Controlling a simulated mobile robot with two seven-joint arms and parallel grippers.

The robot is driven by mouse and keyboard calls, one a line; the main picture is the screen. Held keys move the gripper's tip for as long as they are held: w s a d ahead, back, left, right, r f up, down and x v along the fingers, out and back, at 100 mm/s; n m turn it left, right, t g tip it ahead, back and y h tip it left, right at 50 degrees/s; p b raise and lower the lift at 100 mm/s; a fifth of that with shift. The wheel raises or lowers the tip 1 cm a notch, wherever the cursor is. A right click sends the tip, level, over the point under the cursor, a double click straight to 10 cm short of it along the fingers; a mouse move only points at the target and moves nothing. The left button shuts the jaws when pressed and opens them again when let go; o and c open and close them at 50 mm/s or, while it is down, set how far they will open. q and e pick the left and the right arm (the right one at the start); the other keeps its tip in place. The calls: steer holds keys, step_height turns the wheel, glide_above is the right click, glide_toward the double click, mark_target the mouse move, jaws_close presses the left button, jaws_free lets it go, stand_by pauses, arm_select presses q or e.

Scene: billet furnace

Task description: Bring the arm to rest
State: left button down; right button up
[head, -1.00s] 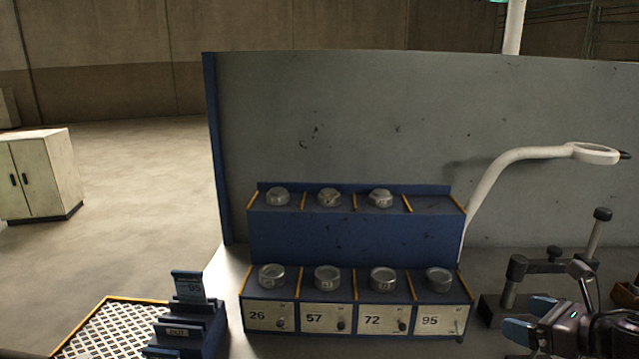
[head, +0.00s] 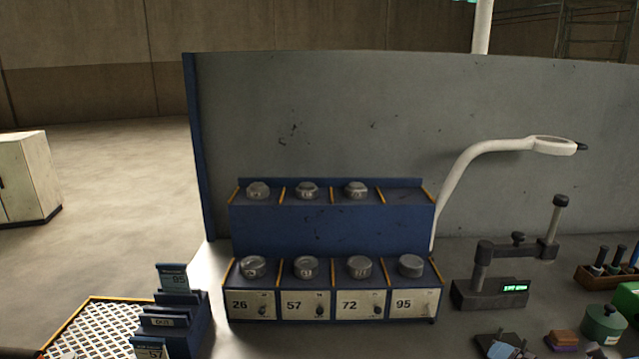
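Neither of my grippers shows in the head view now, so I cannot see what they hold. A blue two-tier rack (head: 330,235) stands on the bench. Its lower tier has bays labelled 26, 57, 72 and 95, each with a round metal billet, such as the one above 95 (head: 410,265). The upper tier holds three billets, such as the leftmost (head: 258,190), and its rightmost bay is empty.
A blue card holder (head: 180,315) and a white mesh tray (head: 90,325) are at the lower left. A dark gauge stand (head: 490,290) with a lit display, a white lamp (head: 480,155), a green pot (head: 603,325) and a tool block (head: 605,275) are on the right. A grey panel (head: 330,120) stands behind.

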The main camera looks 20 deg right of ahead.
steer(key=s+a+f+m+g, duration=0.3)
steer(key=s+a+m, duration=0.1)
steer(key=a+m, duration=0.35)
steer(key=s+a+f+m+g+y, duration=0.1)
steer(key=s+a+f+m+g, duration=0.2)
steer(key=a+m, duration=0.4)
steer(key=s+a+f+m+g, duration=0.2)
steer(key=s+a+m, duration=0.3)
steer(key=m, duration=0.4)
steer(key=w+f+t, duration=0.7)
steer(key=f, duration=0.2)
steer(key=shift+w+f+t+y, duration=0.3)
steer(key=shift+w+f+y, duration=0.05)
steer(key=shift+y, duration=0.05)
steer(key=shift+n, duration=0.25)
